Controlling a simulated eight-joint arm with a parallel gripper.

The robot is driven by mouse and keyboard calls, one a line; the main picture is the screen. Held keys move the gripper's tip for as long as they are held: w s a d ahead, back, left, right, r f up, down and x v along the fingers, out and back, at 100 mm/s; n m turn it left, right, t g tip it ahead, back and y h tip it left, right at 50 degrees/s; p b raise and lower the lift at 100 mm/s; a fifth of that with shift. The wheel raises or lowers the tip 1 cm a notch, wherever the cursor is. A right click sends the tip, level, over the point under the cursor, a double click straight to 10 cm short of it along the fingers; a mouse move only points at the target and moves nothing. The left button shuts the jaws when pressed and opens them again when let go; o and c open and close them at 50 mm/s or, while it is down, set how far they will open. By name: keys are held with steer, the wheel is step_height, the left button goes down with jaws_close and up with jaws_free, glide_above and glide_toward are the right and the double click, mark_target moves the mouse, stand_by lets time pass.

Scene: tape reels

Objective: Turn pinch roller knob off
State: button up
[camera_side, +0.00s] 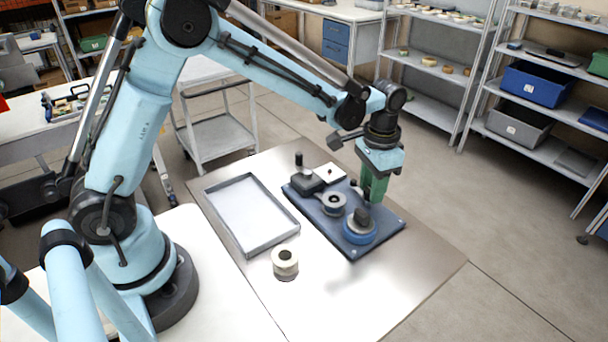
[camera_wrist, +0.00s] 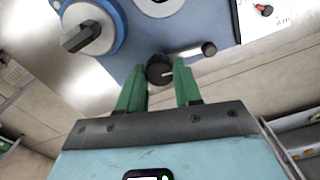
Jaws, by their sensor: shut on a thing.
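The blue deck plate (camera_side: 385,229) lies on the metal work surface; it also shows in the wrist view (camera_wrist: 130,45). A short arm with a black roller (camera_wrist: 208,48) is beside the knob.
A blue reel with a black handle (camera_side: 359,230) and a grey reel (camera_side: 334,203) stand on the plate near my fingers. An empty grey tray (camera_side: 292,231) is to the left. A pale tape roll (camera_side: 285,259) stands in front. The right front surface is clear.

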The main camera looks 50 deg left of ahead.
steer(key=o, duration=1)
steer(key=shift+o, duration=0.2)
steer(key=shift+r, duration=0.1)
step_height(320, 180, up, 12)
steer(key=s+a+f+n+t, duration=0.1)
steer(key=s+a+t, duration=0.2)
steer(key=s, duration=0.4)
steer(key=s+a+f+n+t, duration=0.1)
steer(key=s+a+n+t, duration=0.1)
steer(key=s, duration=0.6)
steer(key=shift+s+a+t, duration=0.15)
steer(key=shift+a+t, duration=0.65)
steer(key=shift+t, duration=0.3)
